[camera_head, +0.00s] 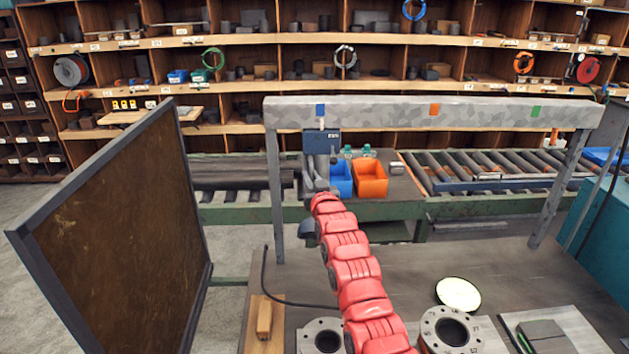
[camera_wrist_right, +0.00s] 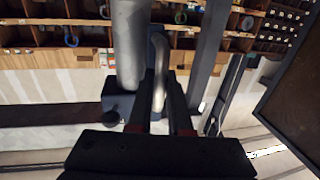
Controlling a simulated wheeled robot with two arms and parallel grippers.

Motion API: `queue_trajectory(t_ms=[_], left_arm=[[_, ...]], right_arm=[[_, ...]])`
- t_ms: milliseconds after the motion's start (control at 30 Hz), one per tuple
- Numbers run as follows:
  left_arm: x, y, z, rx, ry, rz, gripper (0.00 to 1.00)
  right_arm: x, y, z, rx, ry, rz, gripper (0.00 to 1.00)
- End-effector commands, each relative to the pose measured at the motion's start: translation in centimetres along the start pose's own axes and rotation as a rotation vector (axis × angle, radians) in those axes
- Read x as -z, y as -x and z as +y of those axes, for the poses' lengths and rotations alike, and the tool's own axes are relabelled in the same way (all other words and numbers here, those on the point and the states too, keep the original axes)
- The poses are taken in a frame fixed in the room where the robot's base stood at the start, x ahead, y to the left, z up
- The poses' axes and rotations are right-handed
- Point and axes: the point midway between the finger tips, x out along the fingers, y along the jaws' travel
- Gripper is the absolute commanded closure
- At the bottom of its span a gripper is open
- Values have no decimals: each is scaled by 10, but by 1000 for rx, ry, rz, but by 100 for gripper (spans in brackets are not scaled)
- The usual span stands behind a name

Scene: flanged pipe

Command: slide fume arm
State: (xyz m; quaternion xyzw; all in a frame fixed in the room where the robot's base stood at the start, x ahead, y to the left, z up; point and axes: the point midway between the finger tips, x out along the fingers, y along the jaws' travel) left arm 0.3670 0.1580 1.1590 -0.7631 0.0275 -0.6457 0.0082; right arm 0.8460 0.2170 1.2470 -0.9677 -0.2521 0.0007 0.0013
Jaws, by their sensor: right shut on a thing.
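A grey overhead rail (camera_head: 380,113) spans the bench on two posts. It bears a blue mark (camera_head: 320,110), an orange mark (camera_head: 434,109) and a green mark (camera_head: 537,113). The fume arm's blue-grey carriage (camera_head: 321,143) hangs at the blue mark, with a dark hood (camera_head: 307,229) lower down. My right gripper (camera_head: 318,188) is below the carriage, partly hidden by my red arm. In the right wrist view its black fingers (camera_wrist_right: 160,90) are shut on a curved silver handle (camera_wrist_right: 158,62), beside a thick grey tube (camera_wrist_right: 130,45). My left gripper is out of view.
A brown framed screen (camera_head: 115,235) stands at the left. A blue bin (camera_head: 341,178) and an orange bin (camera_head: 370,180) sit behind the rail, left of a roller conveyor (camera_head: 500,168). Flanges (camera_head: 452,328) and a pale disc (camera_head: 458,294) lie on the front bench. Space under the rail's right part looks clear.

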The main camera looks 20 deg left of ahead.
Motion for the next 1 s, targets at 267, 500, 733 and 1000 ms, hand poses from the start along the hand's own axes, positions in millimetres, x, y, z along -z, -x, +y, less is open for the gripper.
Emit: queue_trajectory(t_ms=[267,500,733,1000], left_arm=[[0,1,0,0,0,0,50],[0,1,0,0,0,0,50],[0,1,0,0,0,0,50],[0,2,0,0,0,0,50]], right_arm=[[-2,0,-3,2,-1,-4,100],[-2,0,-2,1,-1,-3,70],[-1,0,-2,0,0,-1,53],[-1,2,-2,0,0,2,53]])
